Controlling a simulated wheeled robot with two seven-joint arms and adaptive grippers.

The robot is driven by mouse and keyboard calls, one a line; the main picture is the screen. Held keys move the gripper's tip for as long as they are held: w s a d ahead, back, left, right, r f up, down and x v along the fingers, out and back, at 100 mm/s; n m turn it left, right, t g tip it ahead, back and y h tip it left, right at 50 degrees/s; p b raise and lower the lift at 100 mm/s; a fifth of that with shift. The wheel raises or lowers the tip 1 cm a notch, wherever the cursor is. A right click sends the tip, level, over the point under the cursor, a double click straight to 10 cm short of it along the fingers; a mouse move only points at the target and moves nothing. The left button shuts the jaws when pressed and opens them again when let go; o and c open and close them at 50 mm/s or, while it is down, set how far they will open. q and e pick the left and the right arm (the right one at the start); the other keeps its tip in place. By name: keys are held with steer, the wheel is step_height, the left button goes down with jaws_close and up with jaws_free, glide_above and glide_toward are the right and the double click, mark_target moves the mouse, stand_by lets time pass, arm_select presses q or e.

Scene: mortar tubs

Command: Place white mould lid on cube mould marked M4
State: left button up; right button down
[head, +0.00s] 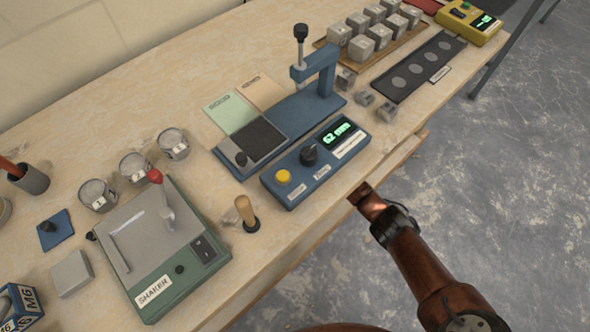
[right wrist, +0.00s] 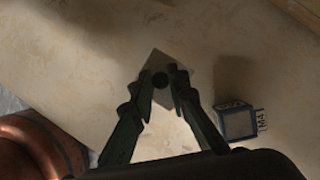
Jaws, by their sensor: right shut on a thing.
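In the right wrist view, my right gripper (right wrist: 162,72) is shut on the dark round knob of a square plate, the mould lid (right wrist: 151,66). The lid looks grey in the shade, so I cannot confirm that it is white. The cube mould marked M4 (right wrist: 238,123), blue with a grey top, stands on the table to the lower right of the lid, apart from it. In the head view my right arm comes in from the lower right, but its fingers and the lid cannot be made out there. My left gripper is not in view.
In the head view, a box marked M6 (head: 20,306) stands at the lower left, near a blue lid (head: 55,229). The green shaker (head: 150,293), a blue control box (head: 315,160) and a press (head: 322,75) occupy the table. The table is bare around M4.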

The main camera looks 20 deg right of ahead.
steer(key=w+d+b, duration=0.1)
steer(key=d, duration=0.4)
steer(key=w+d+b, duration=0.2)
steer(key=d, duration=0.3)
steer(key=w+d+b, duration=0.1)
steer(key=w+d, duration=0.1)
steer(key=d, duration=0.3)
steer(key=shift+w+d+f, duration=0.1)
steer(key=shift+w+f, duration=0.1)
step_height(320, 180, down, 3)
steer(key=shift+f+b, duration=0.1)
steer(key=shift+b, duration=0.8)
steer(key=shift+f, duration=0.2)
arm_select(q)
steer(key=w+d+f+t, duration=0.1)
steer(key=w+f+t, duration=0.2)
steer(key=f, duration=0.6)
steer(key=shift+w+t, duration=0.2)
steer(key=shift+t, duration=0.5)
arm_select(e)
steer(key=shift+r, duration=0.2)
steer(key=shift+f, duration=0.1)
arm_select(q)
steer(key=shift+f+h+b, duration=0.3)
arm_select(e)
steer(key=shift+f, duration=0.55)
